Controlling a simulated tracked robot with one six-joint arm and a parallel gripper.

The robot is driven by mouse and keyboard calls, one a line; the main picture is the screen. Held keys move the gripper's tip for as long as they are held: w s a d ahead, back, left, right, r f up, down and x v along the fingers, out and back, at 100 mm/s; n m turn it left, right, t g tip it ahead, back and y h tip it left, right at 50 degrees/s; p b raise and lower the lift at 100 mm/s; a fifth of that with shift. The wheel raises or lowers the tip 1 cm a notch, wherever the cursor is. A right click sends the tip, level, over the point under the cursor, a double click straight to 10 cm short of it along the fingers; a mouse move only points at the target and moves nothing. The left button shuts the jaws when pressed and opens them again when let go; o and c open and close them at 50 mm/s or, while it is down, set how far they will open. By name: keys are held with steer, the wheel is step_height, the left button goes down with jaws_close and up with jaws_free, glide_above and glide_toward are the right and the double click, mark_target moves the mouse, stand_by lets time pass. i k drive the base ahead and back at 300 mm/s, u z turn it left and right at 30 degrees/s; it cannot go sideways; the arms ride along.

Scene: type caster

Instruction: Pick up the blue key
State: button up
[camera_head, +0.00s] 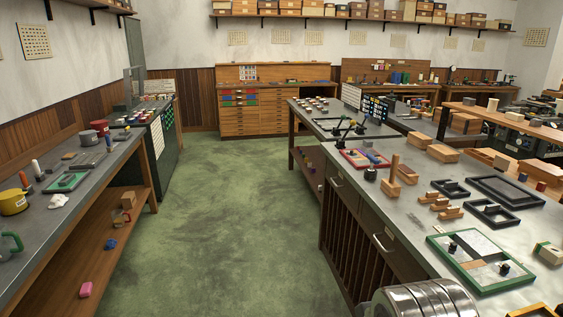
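No object here is clearly recognisable as a blue key. A small blue block-like piece (110,244) lies on the lower wooden shelf of the left bench; it is too small to tell whether it is a key. A red-framed tray (347,157) on the right bench holds small pieces, one of them bluish. My gripper is not in view, so whether it is open or shut does not show.
The green floor (225,220) is clear between the left bench (90,165) and the right bench (410,220). A pink piece (86,290) lies on the left lower shelf. A drawer cabinet (250,115) stands at the back. A ribbed metal part (425,302) fills the bottom right.

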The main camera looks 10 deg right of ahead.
mark_target(373, 160)
steer(key=i, duration=3.7)
steer(key=z, duration=1.3)
